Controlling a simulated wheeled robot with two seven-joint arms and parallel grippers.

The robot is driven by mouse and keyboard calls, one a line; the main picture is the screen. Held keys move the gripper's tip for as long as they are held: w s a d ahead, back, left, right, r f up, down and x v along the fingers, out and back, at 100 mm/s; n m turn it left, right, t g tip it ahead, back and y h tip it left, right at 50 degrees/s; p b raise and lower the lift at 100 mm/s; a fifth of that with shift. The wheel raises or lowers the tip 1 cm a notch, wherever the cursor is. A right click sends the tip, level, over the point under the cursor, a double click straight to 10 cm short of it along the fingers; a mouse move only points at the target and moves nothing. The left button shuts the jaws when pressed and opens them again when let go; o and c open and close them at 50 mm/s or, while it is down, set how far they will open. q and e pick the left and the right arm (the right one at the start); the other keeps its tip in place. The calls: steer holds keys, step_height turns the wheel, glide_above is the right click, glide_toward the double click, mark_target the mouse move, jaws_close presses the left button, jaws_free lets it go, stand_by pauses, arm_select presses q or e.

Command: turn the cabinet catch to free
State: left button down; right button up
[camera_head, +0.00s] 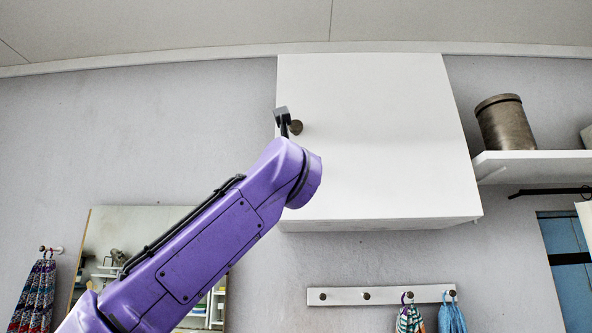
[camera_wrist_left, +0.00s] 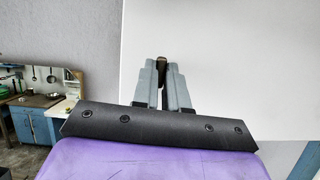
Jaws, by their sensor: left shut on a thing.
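The white wall cabinet (camera_head: 380,130) hangs high on the wall with its door closed flat. A small round brown knob (camera_head: 296,127) sits near the door's left edge. My left gripper (camera_head: 282,121) is at that edge, just left of the knob and mostly hidden behind my purple wrist. In the left wrist view my gripper (camera_wrist_left: 164,80) is shut on a small dark brown piece, the catch (camera_wrist_left: 161,69), between its fingertips. Which way the catch is turned is hard to tell, as the fingers hide most of it. My right gripper is not in view.
A shelf (camera_head: 535,164) with a metal canister (camera_head: 506,123) is right of the cabinet. Below are a peg rail (camera_head: 335,296) with cloths and a mirror (camera_head: 95,240). The wall left of the cabinet is clear. A blue counter (camera_wrist_left: 38,122) stands far left in the wrist view.

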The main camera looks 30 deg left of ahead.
arm_select(q)
steer(key=shift+w+f+n+g+y, duration=0.1)
steer(key=shift+n+g+y, duration=0.2)
steer(key=shift+n, duration=0.3)
steer(key=c, duration=1.2)
jaws_free()
steer(key=shift+w, duration=0.1)
steer(key=shift+o, duration=0.2)
steer(key=b+v, duration=0.6)
steer(key=v, duration=0.4)
steer(key=shift+s+d, duration=0.15)
steer(key=shift+s, duration=0.05)
steer(key=shift+f, duration=0.1)
